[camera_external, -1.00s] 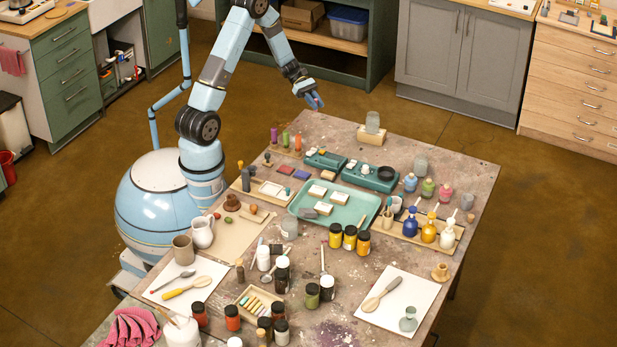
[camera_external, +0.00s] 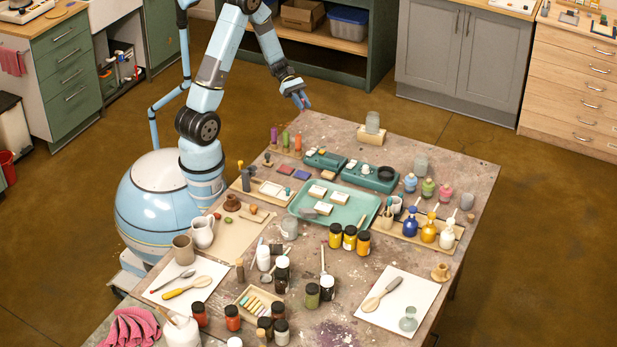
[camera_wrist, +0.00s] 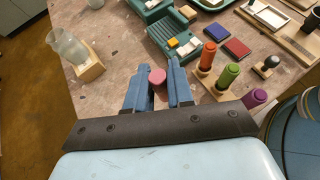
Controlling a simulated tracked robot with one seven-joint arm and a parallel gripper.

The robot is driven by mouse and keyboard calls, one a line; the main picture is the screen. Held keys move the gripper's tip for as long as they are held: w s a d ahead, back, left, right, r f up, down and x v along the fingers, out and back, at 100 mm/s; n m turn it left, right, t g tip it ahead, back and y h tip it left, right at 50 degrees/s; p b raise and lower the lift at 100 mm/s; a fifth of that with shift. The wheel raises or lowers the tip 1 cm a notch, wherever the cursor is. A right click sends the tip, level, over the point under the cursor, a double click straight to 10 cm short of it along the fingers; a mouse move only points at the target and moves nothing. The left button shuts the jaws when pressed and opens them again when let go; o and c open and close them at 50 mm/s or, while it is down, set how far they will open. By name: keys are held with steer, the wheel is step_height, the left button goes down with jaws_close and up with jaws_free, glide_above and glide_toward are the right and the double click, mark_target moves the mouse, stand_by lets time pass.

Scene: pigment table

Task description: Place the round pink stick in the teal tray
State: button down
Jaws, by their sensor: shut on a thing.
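My gripper (camera_external: 302,101) is up over the far left part of the table, shut on the round pink stick. In the wrist view its blue fingers (camera_wrist: 158,78) press the pink stick (camera_wrist: 157,76) from both sides, and only its rounded pink end shows. The teal tray (camera_external: 349,208) lies flat in the middle of the table, well apart from my gripper. Several pale blocks and a grey piece lie in it. A corner of a light teal tray shows at the top of the wrist view (camera_wrist: 213,6).
Teal boxes (camera_external: 371,178) stand behind the tray. Purple, green and orange upright sticks (camera_wrist: 228,76) stand in wooden holders near my gripper. A glass on a wooden block (camera_external: 371,136) is at the far edge. Jars (camera_external: 350,238) crowd the tray's front.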

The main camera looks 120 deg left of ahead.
steer(key=w+d+m+g+h, duration=0.2)
steer(key=w+d+m+h, duration=0.1)
steer(key=w+d, duration=0.6)
steer(key=w+d+m+g+h, duration=0.1)
steer(key=w+d+m+g, duration=0.1)
steer(key=w+d, duration=0.45)
steer(key=w+d+m+g+h, duration=0.1)
steer(key=w+d+m+g, duration=0.15)
steer(key=d, duration=0.75)
steer(key=w+d+m+g+h, duration=0.1)
steer(key=w+d+m+g, duration=0.15)
steer(key=w+d, duration=0.45)
steer(key=shift+m, duration=0.3)
steer(key=w+f, duration=0.2)
steer(key=w, duration=0.1)
steer(key=w+f, duration=0.3)
steer(key=w, duration=0.1)
steer(key=w+f, duration=0.3)
steer(key=w, duration=0.1)
steer(key=shift+w+d+f, duration=0.1)
steer(key=shift+w+d, duration=0.05)
steer(key=shift+d, duration=0.1)
steer(key=shift+w+f, duration=0.6)
steer(key=shift+f, duration=1.55)
steer(key=shift+f, duration=0.1)
